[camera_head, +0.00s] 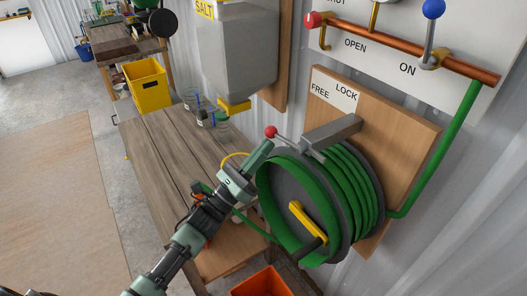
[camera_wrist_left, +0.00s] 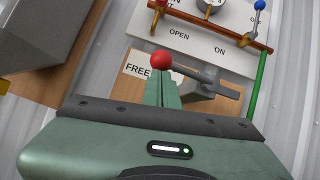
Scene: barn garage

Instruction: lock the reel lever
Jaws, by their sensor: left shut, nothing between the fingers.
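The reel lever is a thin grey rod with a red ball knob (camera_head: 270,131), pivoted on a grey bracket (camera_head: 333,132) above the hose reel. It points left, toward the FREE side of the FREE/LOCK label (camera_head: 334,90). My left gripper (camera_head: 266,145) is shut and empty, its fingertips just below the knob. In the left wrist view the shut fingertips (camera_wrist_left: 160,76) overlap the knob's lower edge (camera_wrist_left: 161,59); I cannot tell whether they touch. LOCK is hidden behind the knob and lever there. My right gripper is not in view.
The green hose reel (camera_head: 293,190) with its yellow crank (camera_head: 308,222) is close right of my left arm. A grey SALT dispenser (camera_head: 236,50) hangs above left. A wooden bench (camera_head: 165,150) with jars and a yellow bin (camera_head: 147,88) is behind. An orange bin (camera_head: 262,286) stands below.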

